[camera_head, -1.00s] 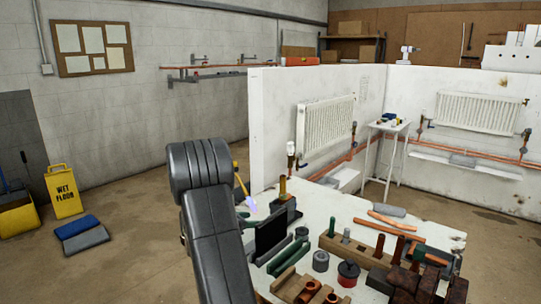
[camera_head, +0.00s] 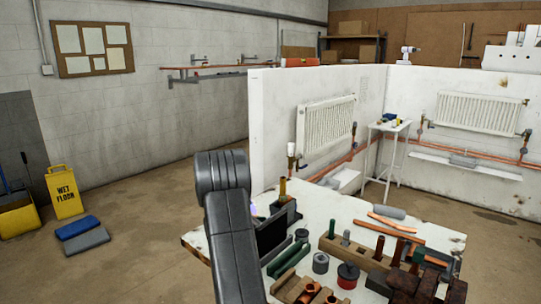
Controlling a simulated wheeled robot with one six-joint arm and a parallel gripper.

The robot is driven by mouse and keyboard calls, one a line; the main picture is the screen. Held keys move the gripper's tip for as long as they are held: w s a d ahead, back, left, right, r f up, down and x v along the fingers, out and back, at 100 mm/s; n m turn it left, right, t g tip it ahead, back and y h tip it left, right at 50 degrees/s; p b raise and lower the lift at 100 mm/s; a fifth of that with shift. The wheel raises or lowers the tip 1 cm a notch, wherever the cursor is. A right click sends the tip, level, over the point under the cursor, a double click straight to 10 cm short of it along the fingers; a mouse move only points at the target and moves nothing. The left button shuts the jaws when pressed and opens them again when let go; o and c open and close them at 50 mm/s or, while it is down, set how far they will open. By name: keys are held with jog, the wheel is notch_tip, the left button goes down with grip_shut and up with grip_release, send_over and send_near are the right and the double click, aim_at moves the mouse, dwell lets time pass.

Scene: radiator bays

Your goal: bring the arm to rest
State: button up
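My arm, black with a ribbed joint, rises from the bottom of the picture and stands over the left side of the workbench (camera_head: 350,209). It hides part of the bench's left end. My gripper is not visible in this view, so I cannot see whether it holds anything. A small bit of pale violet shows just right of the arm.
The bench holds a wooden block with pegs (camera_head: 350,250), a dark box (camera_head: 272,232), pipes and fittings. White partition walls with radiators (camera_head: 325,122) stand behind it. A wet floor sign (camera_head: 63,192) and blue pad (camera_head: 77,227) are at left. Open floor lies between.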

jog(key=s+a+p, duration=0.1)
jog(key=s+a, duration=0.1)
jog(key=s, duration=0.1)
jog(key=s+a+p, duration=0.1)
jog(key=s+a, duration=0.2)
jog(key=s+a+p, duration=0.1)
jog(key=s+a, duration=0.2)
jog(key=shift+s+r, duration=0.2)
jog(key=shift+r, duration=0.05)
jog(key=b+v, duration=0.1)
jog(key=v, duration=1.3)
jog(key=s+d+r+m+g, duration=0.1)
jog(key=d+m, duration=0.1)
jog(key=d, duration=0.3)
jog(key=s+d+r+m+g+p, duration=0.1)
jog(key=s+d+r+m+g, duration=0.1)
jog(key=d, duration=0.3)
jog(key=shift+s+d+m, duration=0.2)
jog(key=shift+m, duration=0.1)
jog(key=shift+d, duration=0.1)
